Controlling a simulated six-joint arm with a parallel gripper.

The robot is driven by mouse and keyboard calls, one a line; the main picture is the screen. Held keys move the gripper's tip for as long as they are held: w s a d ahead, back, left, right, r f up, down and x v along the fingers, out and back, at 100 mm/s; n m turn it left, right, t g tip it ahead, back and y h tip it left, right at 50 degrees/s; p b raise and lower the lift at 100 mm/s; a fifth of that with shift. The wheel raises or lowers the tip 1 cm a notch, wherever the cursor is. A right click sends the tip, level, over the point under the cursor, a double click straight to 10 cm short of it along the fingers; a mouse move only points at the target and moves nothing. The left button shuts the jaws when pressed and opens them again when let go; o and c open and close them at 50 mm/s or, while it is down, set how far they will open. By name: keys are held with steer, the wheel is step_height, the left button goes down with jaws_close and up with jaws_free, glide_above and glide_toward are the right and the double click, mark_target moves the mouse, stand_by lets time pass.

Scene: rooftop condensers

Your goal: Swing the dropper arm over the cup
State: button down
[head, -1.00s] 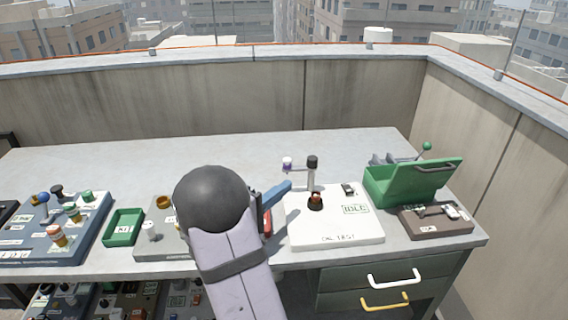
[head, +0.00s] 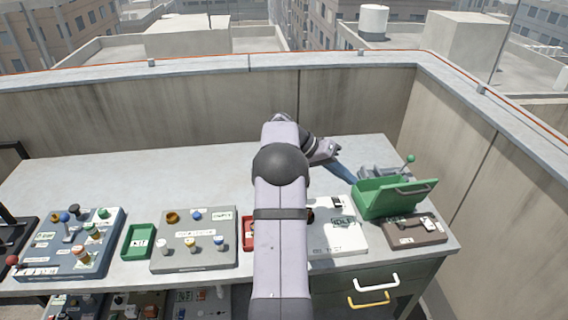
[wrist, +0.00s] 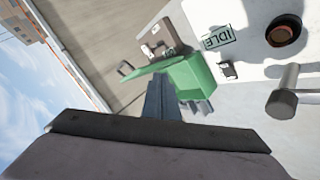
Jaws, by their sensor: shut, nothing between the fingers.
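The white board (head: 345,240) of the dropper station stands right of centre, with an IDLE label (wrist: 218,38). The dark cup (wrist: 286,30) with brown contents sits on the board at the upper right of the wrist view. A grey post with a dark cap (wrist: 281,104) stands near it. The dropper arm itself cannot be made out in either current view. My gripper (head: 345,174) is shut and empty, beyond the board and left of the green case. Its blue fingers (wrist: 160,98) also show in the wrist view.
An open green case (head: 395,195) and a brown box (head: 415,232) stand at the right. A grey panel (head: 195,255), a green tray (head: 139,241) and a blue panel (head: 75,260) stand at the left. The back left of the bench is clear.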

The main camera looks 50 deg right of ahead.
steer(key=w+a+r+n+t+y, duration=0.1)
steer(key=w+t, duration=0.4)
steer(key=w, duration=0.5)
steer(key=w+a+r+n+t+y, duration=0.1)
steer(key=w+a+r+n+t, duration=0.1)
steer(key=w, duration=0.8)
steer(key=shift+w+r+n+t+y, duration=0.35)
steer(key=shift+r+n+t, duration=0.15)
steer(key=shift+n+t, duration=0.85)
step_height(320, 180, down, 10)
steer(key=p, duration=0.5)
steer(key=shift+s+a+r, duration=0.2)
steer(key=shift+a+r, duration=0.05)
steer(key=shift+a, duration=0.05)
